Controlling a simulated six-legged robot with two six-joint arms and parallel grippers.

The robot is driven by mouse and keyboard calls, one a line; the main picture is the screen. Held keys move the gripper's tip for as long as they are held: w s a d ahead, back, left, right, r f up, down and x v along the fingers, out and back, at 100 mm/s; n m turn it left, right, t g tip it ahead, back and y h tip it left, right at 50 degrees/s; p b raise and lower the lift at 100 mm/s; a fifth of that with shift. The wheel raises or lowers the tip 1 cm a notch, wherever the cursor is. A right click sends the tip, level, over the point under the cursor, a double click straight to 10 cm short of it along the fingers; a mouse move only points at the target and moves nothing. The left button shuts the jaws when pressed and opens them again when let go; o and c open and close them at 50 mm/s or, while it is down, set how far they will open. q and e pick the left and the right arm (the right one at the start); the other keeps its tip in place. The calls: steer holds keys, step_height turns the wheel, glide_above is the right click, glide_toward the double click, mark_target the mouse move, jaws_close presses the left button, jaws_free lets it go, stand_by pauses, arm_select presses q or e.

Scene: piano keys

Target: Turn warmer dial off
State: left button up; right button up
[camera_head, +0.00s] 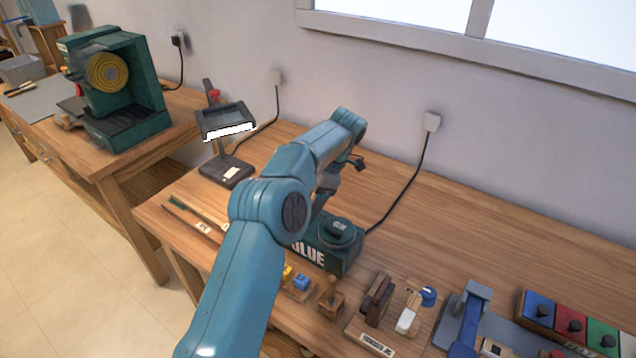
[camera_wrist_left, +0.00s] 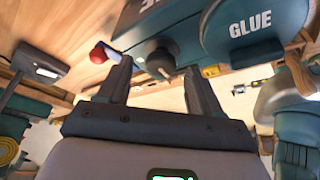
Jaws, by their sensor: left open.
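The glue warmer (camera_head: 345,262) is a dark green box marked GLUE with a round pot on top, on the wooden bench in the head view. My left arm hides part of it. In the left wrist view the warmer (camera_wrist_left: 215,50) fills the upper right, with its dark round dial (camera_wrist_left: 160,62) on the facing panel. My left gripper (camera_wrist_left: 157,76) is open, its two fingers on either side of the dial in the picture. I cannot tell whether they touch it. The dial is hidden in the head view. My right gripper is not in view.
A desk lamp (camera_head: 225,122) stands left of the warmer. Small blocks (camera_head: 301,282), wooden tools (camera_head: 376,300) and colored bins (camera_head: 570,325) line the bench front. A cord (camera_head: 400,190) runs from the warmer to the wall. The bench behind is clear.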

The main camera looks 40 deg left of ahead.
arm_select(q)
steer(key=p+v, duration=1)
steer(key=v, duration=0.1)
steer(key=shift+s, duration=0.1)
stand_by(0.4)
